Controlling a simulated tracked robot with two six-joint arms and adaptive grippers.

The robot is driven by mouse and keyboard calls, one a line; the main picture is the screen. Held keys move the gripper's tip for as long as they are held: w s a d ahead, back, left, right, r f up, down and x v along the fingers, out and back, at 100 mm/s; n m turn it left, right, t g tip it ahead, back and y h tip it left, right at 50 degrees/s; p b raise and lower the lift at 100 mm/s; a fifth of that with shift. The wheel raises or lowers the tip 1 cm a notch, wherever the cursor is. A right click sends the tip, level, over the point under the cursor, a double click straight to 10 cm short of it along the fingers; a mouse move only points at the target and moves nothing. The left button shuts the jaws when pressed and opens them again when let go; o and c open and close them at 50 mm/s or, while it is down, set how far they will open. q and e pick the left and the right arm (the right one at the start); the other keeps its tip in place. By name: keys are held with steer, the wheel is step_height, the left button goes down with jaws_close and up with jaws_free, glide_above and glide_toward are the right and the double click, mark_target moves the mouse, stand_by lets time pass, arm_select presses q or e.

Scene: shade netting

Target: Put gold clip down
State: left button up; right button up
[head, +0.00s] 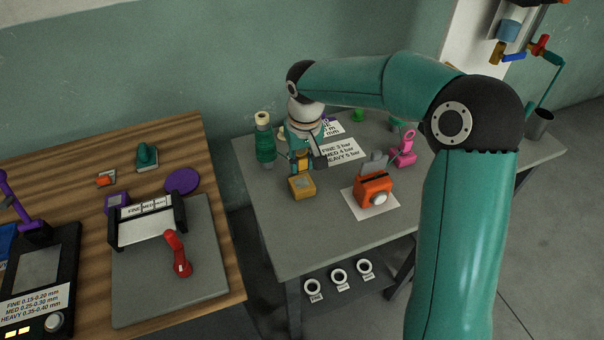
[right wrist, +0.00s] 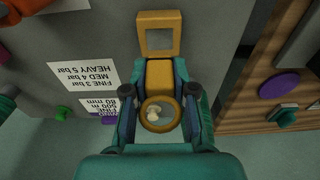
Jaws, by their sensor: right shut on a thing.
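The gold clip (right wrist: 160,73) has a block-like middle, a square frame end and a round ring end. In the right wrist view the middle sits between the fingers of my right gripper (right wrist: 160,100), which is shut on it. In the head view my right gripper (head: 304,160) points down over the grey table, and the clip's gold square end (head: 302,187) shows just in front of it. I cannot tell whether the clip touches the tabletop. My left gripper is not in view.
The grey table (head: 290,236) also holds a teal spool (head: 264,145), an orange device (head: 374,190) on a white sheet, a pink clip (head: 405,150) and printed cards (head: 342,151). Its front left is bare. A wooden table (head: 65,168) with tools stands to the left, across a gap.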

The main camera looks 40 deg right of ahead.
mark_target(302, 182)
steer(key=shift+f, duration=2.25)
steer(key=shift+f, duration=0.15)
steer(key=o, duration=0.9)
steer(key=shift+o, duration=0.2)
steer(key=shift+r, duration=0.25)
steer(key=r, duration=0.4)
steer(key=s+r, duration=0.1)
steer(key=r, duration=0.6)
steer(key=shift+s+a+r, duration=0.2)
steer(key=shift+r, duration=0.2)
